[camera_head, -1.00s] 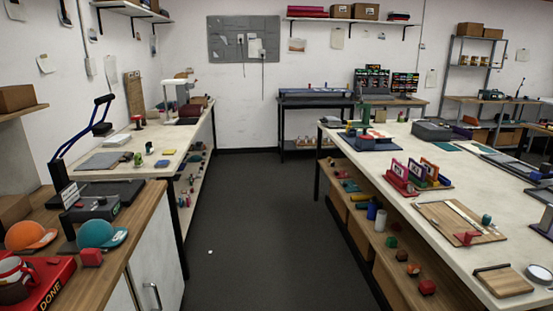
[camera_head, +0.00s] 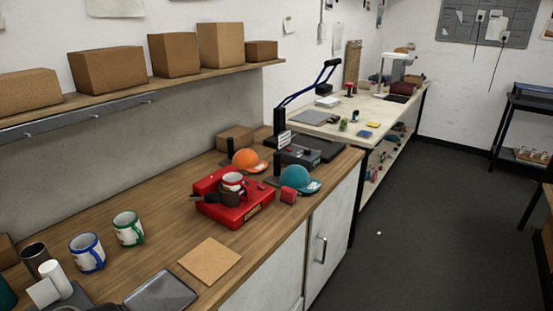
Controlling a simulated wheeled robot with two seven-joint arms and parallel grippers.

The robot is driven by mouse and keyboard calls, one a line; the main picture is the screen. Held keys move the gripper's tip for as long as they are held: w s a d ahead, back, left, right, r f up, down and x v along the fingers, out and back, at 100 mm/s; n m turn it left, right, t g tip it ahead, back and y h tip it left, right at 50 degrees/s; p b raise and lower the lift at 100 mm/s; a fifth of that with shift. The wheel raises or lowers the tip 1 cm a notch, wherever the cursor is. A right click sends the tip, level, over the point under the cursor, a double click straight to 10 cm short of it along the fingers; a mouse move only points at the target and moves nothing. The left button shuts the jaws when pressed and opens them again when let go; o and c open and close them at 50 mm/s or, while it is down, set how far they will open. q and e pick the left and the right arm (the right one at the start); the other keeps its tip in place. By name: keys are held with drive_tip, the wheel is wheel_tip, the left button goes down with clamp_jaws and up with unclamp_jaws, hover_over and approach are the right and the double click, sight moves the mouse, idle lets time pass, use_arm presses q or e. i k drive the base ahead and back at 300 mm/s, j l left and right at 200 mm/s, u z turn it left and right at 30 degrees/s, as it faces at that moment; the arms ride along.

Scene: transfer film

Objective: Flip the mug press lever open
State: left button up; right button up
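No gripper of mine shows in this view. A red box-like base (camera_head: 258,211) with lettering on its front sits on the wooden counter. A red and white mug (camera_head: 232,181) is on it, with a dark part (camera_head: 228,199) around or against its lower side. I cannot tell whether this is the mug press, or where its lever is. Behind it stands a dark press (camera_head: 300,155) with a small sign, and a raised blue arm with a black handle (camera_head: 331,63) shows farther back. Blue-rimmed (camera_head: 87,253) and green-rimmed (camera_head: 128,229) mugs stand to the left.
An orange cap (camera_head: 248,160), a teal cap (camera_head: 298,179) and a small red block (camera_head: 289,195) are near the red base. A brown board (camera_head: 209,261) and a grey tablet-like slab (camera_head: 160,293) lie in front. Boxes (camera_head: 108,71) line the shelf above. Floor (camera_head: 400,250) is clear at right.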

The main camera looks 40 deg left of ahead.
sight(215, 198)
drive_tip(key=j+u, duration=0.1)
drive_tip(key=u, duration=0.25)
drive_tip(key=j+u, duration=0.1)
drive_tip(key=u, duration=0.3)
drive_tip(key=i+j+u, duration=0.1)
drive_tip(key=u, duration=0.25)
